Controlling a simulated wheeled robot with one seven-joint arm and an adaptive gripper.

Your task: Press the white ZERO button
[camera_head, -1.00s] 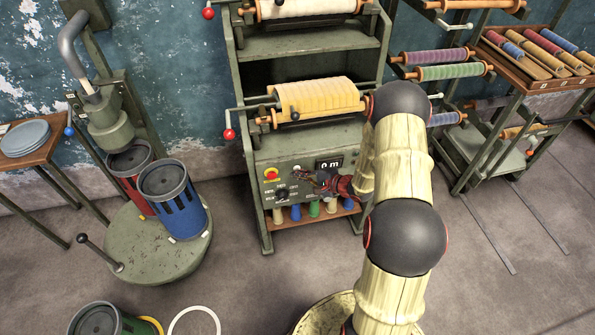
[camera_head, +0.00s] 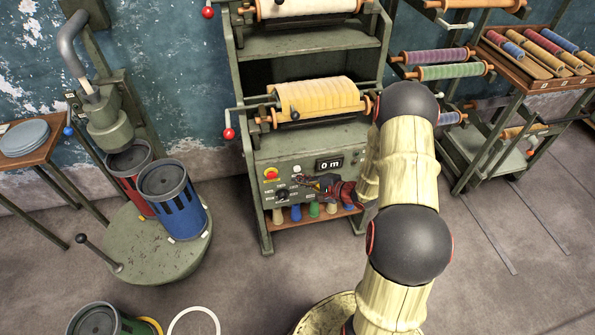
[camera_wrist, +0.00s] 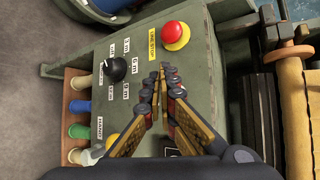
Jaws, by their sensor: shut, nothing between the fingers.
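The white button (camera_head: 297,168) sits on the green control panel (camera_head: 263,162) of the winding machine, between a red mushroom button and a display. Its label cannot be read in the head view. My gripper (camera_head: 298,180) is at the panel, just below the white button in that view; contact cannot be told. In the wrist view my gripper (camera_wrist: 161,72) has its fingertips together and empty, in front of the panel. The white button is not visible there, probably hidden behind the fingers.
The red button on yellow (camera_wrist: 175,36) and a black knob (camera_wrist: 115,68) are close beside my fingers. A roll of yellow cloth (camera_head: 318,97) hangs above. Open floor lies in front.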

